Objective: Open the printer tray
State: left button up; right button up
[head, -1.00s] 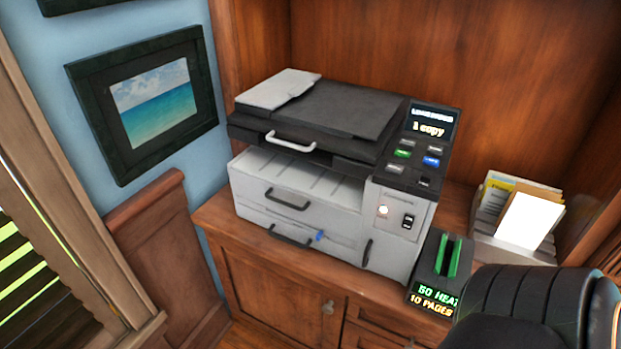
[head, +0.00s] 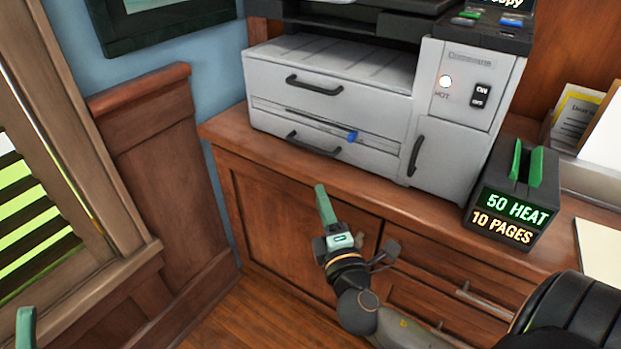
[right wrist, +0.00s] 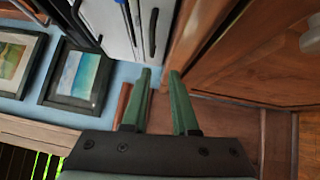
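The white printer (head: 480,60) stands on a wooden cabinet. Its front has an upper drawer (head: 270,80) with a black handle (head: 314,86) and a lower tray (head: 270,123) with a black handle (head: 313,146). Both look shut. A blue tab (head: 351,137) sits by the lower tray. My right gripper (head: 322,192) is below and in front of the lower tray, apart from its handle. In the right wrist view, its green fingers (right wrist: 160,76) are apart with nothing between them, and a printer handle (right wrist: 153,32) shows beyond. Only a green tip of my left gripper (head: 26,325) shows.
A black device reading "50 HEAT" (head: 515,205) stands right of the printer, near a paper holder (head: 580,125). The cabinet top's edge (head: 240,135) runs below the printer. Wood panelling (head: 150,170) and a window with blinds (head: 40,180) are at left.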

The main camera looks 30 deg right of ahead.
aim_at(309, 149)
jog(key=x, duration=0.4)
jog(key=r+x, duration=0.1)
jog(key=x, duration=0.7)
jog(key=shift+w+d+r+b, duration=0.15)
jog(key=shift+d+r+b, duration=0.15)
jog(key=shift+d, duration=0.05)
grip_shut()
dwell(1.0)
